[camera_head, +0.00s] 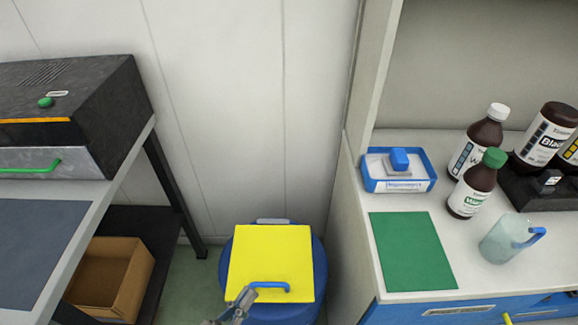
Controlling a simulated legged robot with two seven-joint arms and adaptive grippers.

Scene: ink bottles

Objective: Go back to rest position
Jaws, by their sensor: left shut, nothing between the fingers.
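My left gripper (246,294) shows at the bottom of the head view, shut and empty. It is over the front part of a yellow square panel (268,252) on top of a blue round bin (316,262). A blue handle (270,285) on the panel lies just right of the fingertips; I cannot tell whether they touch it. My right gripper is not in view.
A white counter (480,275) at right holds brown bottles (478,188), a blue tray (372,180), a green mat (412,250) and a clear jug (500,242). At left stand a bench (95,215), a dark machine (85,90) and a cardboard box (135,280).

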